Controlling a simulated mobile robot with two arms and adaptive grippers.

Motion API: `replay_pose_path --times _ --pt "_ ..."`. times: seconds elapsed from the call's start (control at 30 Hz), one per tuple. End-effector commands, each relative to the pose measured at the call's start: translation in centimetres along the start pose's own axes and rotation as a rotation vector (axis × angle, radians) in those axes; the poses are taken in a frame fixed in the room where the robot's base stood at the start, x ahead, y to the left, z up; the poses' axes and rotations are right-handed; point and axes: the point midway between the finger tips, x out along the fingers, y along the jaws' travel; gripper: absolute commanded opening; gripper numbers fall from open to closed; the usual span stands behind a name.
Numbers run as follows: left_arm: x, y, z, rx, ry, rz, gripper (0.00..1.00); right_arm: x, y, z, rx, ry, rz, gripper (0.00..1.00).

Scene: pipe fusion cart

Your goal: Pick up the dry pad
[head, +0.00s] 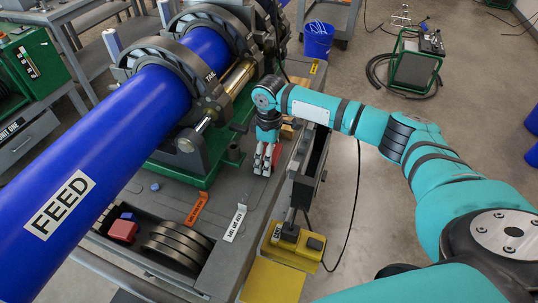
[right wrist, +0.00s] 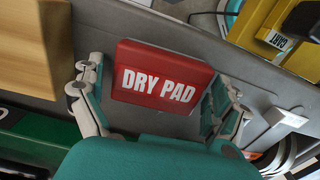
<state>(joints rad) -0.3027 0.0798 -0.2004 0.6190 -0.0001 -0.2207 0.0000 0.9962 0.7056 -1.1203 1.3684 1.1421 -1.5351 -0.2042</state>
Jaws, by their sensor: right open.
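The dry pad (right wrist: 160,62) is a red block with white "DRY PAD" lettering, seen in the right wrist view on a grey surface. My right gripper (right wrist: 160,98) is open, with one finger on each side of the pad, and is not closed on it. In the head view my right gripper (head: 266,160) points down at the cart's grey top beside the pipe machine. Only a little red shows between its fingers there, and the rest of the pad is hidden. My left gripper is not in view.
A wooden block (right wrist: 33,60) lies close left of the gripper in the right wrist view. The blue FEED pipe (head: 120,150) and its clamps stand to the left. A white tag (head: 235,223) and an orange tag (head: 197,209) lie nearer. A yellow pedal unit (head: 296,240) is at the cart's right.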

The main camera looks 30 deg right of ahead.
Motion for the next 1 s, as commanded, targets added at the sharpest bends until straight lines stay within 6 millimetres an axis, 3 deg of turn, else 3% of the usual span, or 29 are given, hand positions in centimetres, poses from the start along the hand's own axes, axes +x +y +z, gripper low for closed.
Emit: replay_pose_path --times 0.1,0.43,0.73,1.0 --pt "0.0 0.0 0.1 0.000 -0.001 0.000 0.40 0.0 0.0 0.0 0.000 0.000 0.000 0.99" --pt "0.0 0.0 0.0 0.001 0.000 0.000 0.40 -0.1 0.0 0.0 0.000 0.000 0.000 0.56" --pt "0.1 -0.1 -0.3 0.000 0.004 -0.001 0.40 -0.6 0.1 -0.1 0.000 0.002 0.001 0.54" --pt "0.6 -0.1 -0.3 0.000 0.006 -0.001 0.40 -5.5 0.1 -0.1 0.001 0.005 0.003 0.54"
